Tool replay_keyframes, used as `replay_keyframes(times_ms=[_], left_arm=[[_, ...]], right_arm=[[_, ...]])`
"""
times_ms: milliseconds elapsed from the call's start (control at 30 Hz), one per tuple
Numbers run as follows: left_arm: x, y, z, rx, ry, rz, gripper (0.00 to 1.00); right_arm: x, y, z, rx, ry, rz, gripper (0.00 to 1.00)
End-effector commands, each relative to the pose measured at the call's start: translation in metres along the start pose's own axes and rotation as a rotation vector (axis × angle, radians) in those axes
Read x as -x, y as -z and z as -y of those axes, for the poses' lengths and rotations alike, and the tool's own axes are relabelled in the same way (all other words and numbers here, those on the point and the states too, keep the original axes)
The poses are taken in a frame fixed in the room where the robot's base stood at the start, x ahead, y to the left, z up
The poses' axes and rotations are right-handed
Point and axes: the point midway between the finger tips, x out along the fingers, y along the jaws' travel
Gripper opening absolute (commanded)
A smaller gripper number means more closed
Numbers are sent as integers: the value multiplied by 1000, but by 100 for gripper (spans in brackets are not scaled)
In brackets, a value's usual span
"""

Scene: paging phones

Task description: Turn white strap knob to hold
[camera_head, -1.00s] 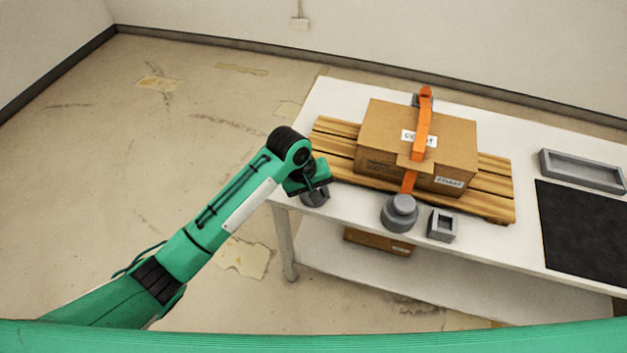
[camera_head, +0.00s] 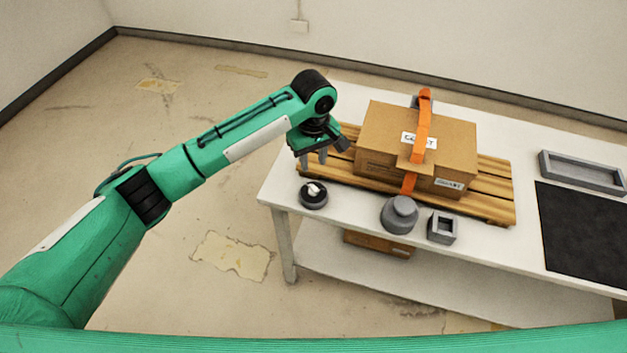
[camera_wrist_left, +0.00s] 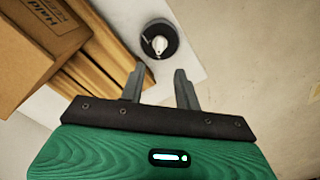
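The white knob (camera_head: 314,189) sits on a round dark base (camera_head: 313,201) at the table's near left corner. It also shows in the left wrist view as a white knob (camera_wrist_left: 159,44) on a black disc, beyond my fingertips. My left gripper (camera_head: 313,160) is above and behind the knob in the head view, apart from it. Its two fingers (camera_wrist_left: 158,80) are spread with nothing between them. An orange strap (camera_head: 422,130) runs over a cardboard box (camera_head: 378,132). My right gripper is not in view.
The box rests on a wooden pallet (camera_head: 495,205) on the white table (camera_head: 275,188). A grey round knob-like piece (camera_head: 399,214) and a grey square holder (camera_head: 441,228) stand along the front. A black mat (camera_head: 590,235) and grey tray (camera_head: 582,172) lie right.

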Motion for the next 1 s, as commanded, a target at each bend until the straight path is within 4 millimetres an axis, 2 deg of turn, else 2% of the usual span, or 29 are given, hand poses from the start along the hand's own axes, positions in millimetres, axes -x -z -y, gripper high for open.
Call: replay_keyframes(times_ms=[200,433,600,867,1000], left_arm=[[-47,0,1,0,3,1,33],[-82,0,0,-1,0,0,33],[-93,0,0,-1,-1,0,33],[-95,0,0,-2,-2,-1,33],[-94,0,0,-2,-2,-1,9]], right_arm=[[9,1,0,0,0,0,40],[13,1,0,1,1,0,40],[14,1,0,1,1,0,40],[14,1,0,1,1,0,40],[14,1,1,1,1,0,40]])
